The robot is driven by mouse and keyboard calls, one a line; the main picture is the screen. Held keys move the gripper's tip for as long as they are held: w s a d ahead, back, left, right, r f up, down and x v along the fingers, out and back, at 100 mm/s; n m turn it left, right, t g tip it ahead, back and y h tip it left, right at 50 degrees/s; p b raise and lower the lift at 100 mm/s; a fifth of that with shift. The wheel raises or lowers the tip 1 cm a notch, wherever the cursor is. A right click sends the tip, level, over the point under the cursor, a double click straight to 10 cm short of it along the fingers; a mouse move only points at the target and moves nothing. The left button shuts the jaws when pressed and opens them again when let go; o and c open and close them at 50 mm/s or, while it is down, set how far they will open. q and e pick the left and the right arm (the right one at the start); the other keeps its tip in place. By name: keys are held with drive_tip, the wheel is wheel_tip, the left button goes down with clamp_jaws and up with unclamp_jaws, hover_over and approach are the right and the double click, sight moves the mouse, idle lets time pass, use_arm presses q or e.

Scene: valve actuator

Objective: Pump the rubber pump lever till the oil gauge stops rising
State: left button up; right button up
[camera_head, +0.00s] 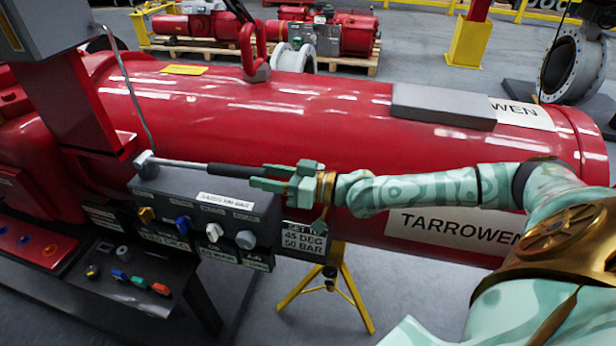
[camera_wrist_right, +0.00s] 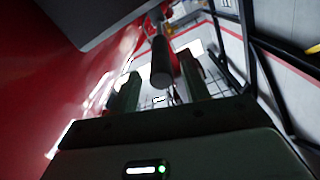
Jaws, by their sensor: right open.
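The pump lever (camera_head: 190,164) is a thin metal rod with a black rubber grip (camera_head: 230,170). It runs nearly level to the right from a pivot on top of the dark grey pump block (camera_head: 165,184). My right gripper (camera_head: 262,178), pale green, is open at the free end of the grip. In the right wrist view the grip's round end (camera_wrist_right: 160,74) shows between the two fingers of my right gripper (camera_wrist_right: 158,92); I cannot tell whether they touch it. I cannot make out an oil gauge. My left gripper is out of view.
The big red cylinder (camera_head: 300,120) lies behind the lever and my right arm. Several coloured knobs, including a blue one (camera_head: 183,224), stick out of the block's front. A yellow stand (camera_head: 355,300) is below. The floor to its right looks clear.

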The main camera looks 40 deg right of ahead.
drive_tip(key=v, duration=1.1)
drive_tip(key=shift+p, duration=0.3)
drive_tip(key=shift+c, duration=0.3)
